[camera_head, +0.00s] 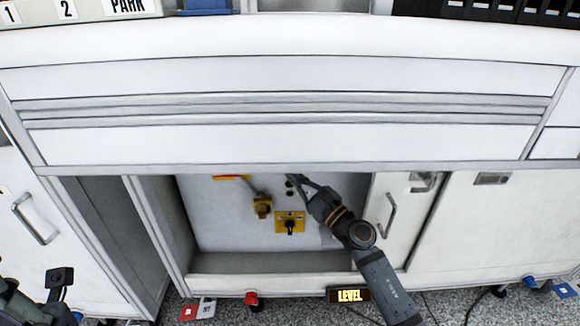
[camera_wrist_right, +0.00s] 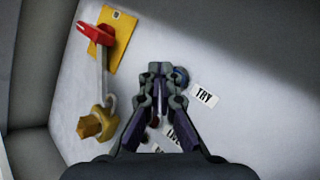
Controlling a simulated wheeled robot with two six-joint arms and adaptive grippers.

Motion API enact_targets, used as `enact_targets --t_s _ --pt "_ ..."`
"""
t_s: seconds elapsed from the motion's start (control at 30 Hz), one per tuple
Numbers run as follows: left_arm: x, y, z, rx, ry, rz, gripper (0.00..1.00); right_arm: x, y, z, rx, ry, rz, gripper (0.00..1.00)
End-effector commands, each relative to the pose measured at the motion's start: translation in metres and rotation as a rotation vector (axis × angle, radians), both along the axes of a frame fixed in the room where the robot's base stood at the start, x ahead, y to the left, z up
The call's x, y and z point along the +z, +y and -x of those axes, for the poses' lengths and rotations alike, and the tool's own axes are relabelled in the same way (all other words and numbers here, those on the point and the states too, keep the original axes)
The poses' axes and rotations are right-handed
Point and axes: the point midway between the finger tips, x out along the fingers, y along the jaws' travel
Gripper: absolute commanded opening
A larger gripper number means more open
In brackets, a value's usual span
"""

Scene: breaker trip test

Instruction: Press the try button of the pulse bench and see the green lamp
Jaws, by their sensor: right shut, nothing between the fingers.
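In the right wrist view, the TRY label (camera_wrist_right: 204,96) is on a pale panel, and a dark blue round button (camera_wrist_right: 181,76) sits just left of it. My right gripper (camera_wrist_right: 160,72) is shut and empty. Its tips are right beside the button; contact cannot be told. A second label (camera_wrist_right: 174,136), partly hidden by my fingers, seems to read LIVE. No lit green lamp shows. In the head view, my right gripper (camera_head: 294,181) reaches into the open cabinet at the panel (camera_head: 222,222). Part of my left arm, with a dark end (camera_head: 60,277), shows at lower left.
A yellow rotary switch (camera_head: 290,223) and a yellow padlock-like piece (camera_head: 262,207) are on the panel. A red handle on a yellow plate (camera_wrist_right: 96,34) is near them. The cabinet door (camera_head: 398,215) stands right of the opening. A LEVEL sign (camera_head: 349,295) is below.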

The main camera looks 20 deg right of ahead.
Motion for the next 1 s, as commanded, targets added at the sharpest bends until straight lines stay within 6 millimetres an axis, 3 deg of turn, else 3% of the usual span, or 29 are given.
enact_targets --t_s 1.0 --pt "-0.005 0.000 0.000 0.000 0.000 0.000 0.00 0.000 -0.004 -0.012 0.000 0.000 0.000 0.00"
